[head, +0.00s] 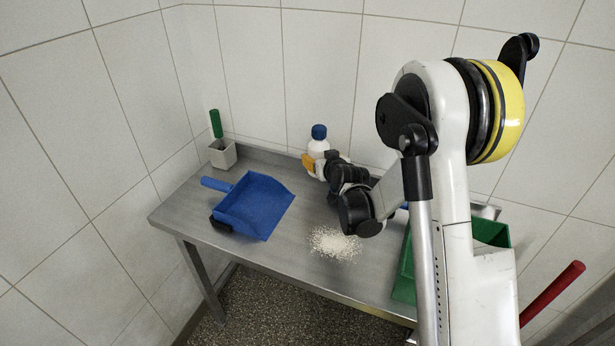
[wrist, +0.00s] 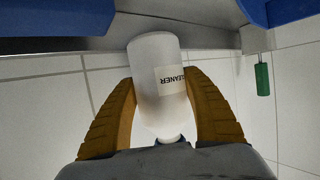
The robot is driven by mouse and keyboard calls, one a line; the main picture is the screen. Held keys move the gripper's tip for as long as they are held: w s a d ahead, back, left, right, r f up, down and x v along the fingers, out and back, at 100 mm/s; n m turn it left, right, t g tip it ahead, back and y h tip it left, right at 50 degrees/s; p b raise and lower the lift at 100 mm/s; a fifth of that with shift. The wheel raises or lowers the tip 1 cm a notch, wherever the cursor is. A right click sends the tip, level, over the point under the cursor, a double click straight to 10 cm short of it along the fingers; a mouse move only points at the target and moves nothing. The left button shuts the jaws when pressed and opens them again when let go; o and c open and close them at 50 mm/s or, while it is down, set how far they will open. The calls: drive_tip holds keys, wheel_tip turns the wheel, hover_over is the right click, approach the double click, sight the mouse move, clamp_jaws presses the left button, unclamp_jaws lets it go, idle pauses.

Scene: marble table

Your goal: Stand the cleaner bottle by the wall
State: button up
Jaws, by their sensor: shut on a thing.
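The cleaner bottle (head: 319,146) is white with a blue cap. It is upright near the table's raised back edge, in front of the tiled wall. My gripper (head: 313,165) is shut on its body, and the orange fingers and dark gripper hide its lower part in the head view. In the wrist view the bottle (wrist: 153,62) appears upside down between both orange fingers, with its label partly visible. I cannot tell whether its base touches the table.
On the metal table (head: 182,213) lie a blue dustpan (head: 255,204) and a heap of white grains (head: 335,244). A white holder (head: 222,154) with a green-handled tool (head: 215,124) stands at the back left. A green bin (head: 404,279) is at the right, partly behind my arm.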

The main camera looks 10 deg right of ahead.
drive_tip(key=a+f+b, duration=0.1)
drive_tip(key=f, duration=0.1)
drive_tip(key=w+a+f+b, duration=0.1)
drive_tip(key=f, duration=0.1)
drive_tip(key=a+f+b, duration=0.1)
drive_tip(key=f, duration=0.1)
drive_tip(key=shift+w, duration=0.4)
drive_tip(key=o, duration=1.4)
drive_tip(key=shift+f, duration=0.1)
